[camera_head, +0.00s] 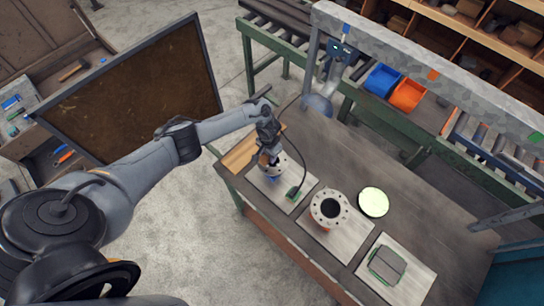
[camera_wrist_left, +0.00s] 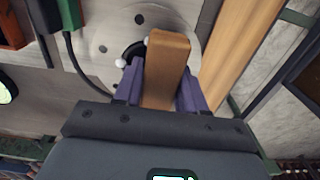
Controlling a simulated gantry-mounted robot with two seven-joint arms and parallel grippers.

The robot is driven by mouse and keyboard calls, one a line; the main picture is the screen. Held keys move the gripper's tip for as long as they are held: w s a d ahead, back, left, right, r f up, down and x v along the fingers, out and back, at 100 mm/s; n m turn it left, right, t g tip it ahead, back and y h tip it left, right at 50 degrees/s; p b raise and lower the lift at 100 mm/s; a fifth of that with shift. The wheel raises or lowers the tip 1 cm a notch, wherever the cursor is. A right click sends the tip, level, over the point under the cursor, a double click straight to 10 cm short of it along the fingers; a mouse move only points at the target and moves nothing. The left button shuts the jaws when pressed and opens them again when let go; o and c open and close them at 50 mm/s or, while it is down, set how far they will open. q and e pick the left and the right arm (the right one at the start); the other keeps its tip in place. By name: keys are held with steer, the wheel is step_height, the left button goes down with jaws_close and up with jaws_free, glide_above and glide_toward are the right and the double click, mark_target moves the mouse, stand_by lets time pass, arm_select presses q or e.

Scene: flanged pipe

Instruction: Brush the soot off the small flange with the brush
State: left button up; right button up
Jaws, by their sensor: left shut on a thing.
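My left gripper (camera_head: 268,160) is over the left light plate on the workbench, at the small flange (camera_head: 283,164). In the left wrist view, its purple fingers (camera_wrist_left: 160,84) are shut on the wooden handle of the brush (camera_wrist_left: 167,62). The pale flange with bolt holes and a dark bore (camera_wrist_left: 108,38) lies beyond the handle. The brush's bristles are hidden, so I cannot tell whether they touch the flange. Soot cannot be made out. My right gripper is not in view.
A larger flanged pipe (camera_head: 329,208) stands on the middle plate. A pale green disc (camera_head: 373,202) lies behind it. A green-and-grey block (camera_head: 387,264) sits on the right plate. A green tool with a cable (camera_head: 293,192) is close to my left gripper. A wooden board (camera_head: 240,154) lies at the bench's left end.

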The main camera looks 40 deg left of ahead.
mark_target(280, 168)
arm_select(q)
steer(key=shift+a, duration=1.35)
steer(key=shift+d+p, duration=0.3)
steer(key=shift+d, duration=0.75)
steer(key=shift+w+d+p, duration=0.15)
steer(key=shift+d+p, duration=0.35)
steer(key=shift+d, duration=1.1)
steer(key=shift+d+f+p, duration=0.1)
steer(key=shift+d+p, duration=0.3)
steer(key=shift+d, duration=1.3)
steer(key=shift+r, duration=1.6)
steer(key=shift+a+r, duration=0.1)
steer(key=shift+r, duration=1.9)
